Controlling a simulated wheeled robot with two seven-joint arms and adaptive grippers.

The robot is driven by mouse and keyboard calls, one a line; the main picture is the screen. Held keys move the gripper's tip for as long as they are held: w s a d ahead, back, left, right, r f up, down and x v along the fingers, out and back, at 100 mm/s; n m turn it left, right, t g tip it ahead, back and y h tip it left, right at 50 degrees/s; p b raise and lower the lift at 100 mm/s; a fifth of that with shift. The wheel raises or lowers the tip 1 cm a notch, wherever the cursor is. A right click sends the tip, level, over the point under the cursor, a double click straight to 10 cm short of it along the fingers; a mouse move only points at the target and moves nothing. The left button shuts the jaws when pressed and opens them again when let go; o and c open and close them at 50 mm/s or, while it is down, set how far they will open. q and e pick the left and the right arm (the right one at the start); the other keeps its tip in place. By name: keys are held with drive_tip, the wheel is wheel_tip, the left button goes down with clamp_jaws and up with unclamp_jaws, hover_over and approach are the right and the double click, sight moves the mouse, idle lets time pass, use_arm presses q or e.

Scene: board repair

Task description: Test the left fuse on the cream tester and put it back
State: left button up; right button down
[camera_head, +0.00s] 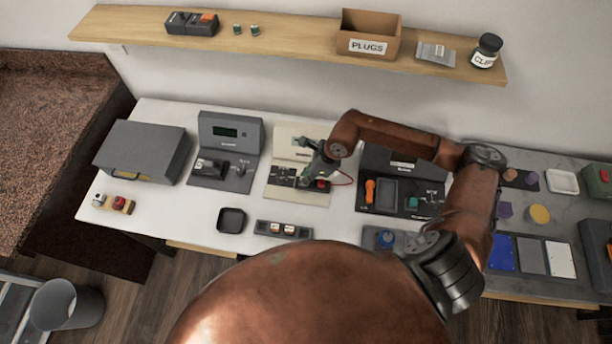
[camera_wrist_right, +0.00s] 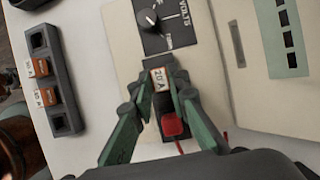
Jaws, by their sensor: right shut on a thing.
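The cream tester (camera_head: 284,142) stands at the middle of the table. In the wrist view its cream face (camera_wrist_right: 120,38) carries a dial (camera_wrist_right: 149,18) marked VOLTS and a red part (camera_wrist_right: 172,124). My right gripper (camera_wrist_right: 162,88) is shut on a small fuse (camera_wrist_right: 158,77) labelled 20 A, over the tester's dark strip; I cannot tell whether it is seated. In the head view the right gripper (camera_head: 313,172) hides part of the tester. The dark fuse rack (camera_head: 262,228) holds two orange-and-white fuses (camera_wrist_right: 42,68) in its middle slots; both end slots look empty. My left gripper is out of view.
A black tray (camera_head: 231,220) lies left of the rack. A grey device with a green screen (camera_head: 228,150) stands left of the tester, and a dark panel with an orange handle (camera_head: 370,191) stands right. A shelf (camera_head: 290,37) runs above.

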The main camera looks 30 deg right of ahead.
drive_tip(key=shift+f, duration=0.15)
drive_tip(key=c, duration=1.8)
unclamp_jaws()
drive_tip(key=shift+o, duration=0.2)
drive_tip(key=shift+o, duration=1.3)
drive_tip(key=shift+r, duration=0.25)
drive_tip(key=shift+r+p, duration=0.75)
drive_tip(key=shift+r, duration=0.55)
drive_tip(key=shift+r, duration=0.1)
